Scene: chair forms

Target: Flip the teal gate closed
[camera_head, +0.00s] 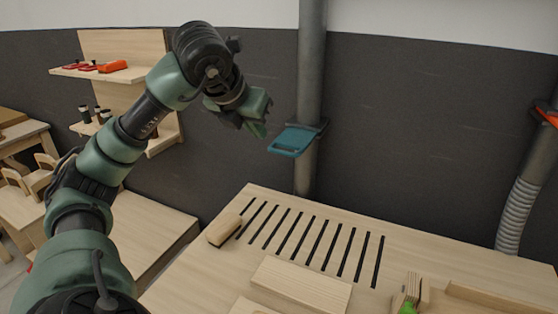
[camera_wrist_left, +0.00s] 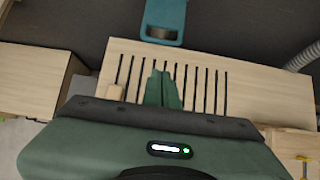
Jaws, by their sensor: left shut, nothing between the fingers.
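The teal gate (camera_head: 293,140) is a flat plate on a grey vertical duct (camera_head: 311,60) behind the table. It sticks out from the duct to the left and toward me. My left gripper (camera_head: 260,130) is shut and empty, a little left of the gate and apart from it. In the left wrist view the gate (camera_wrist_left: 165,20) shows at the top, beyond my shut left fingers (camera_wrist_left: 162,88). My right gripper is in neither view.
A slotted wooden table (camera_head: 400,250) stands below, with a wooden block (camera_head: 224,229) and a plank (camera_head: 301,285) on it. Wooden shelves (camera_head: 115,75) stand behind my left arm. A second duct (camera_head: 520,205) with an orange part (camera_head: 547,116) is at right.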

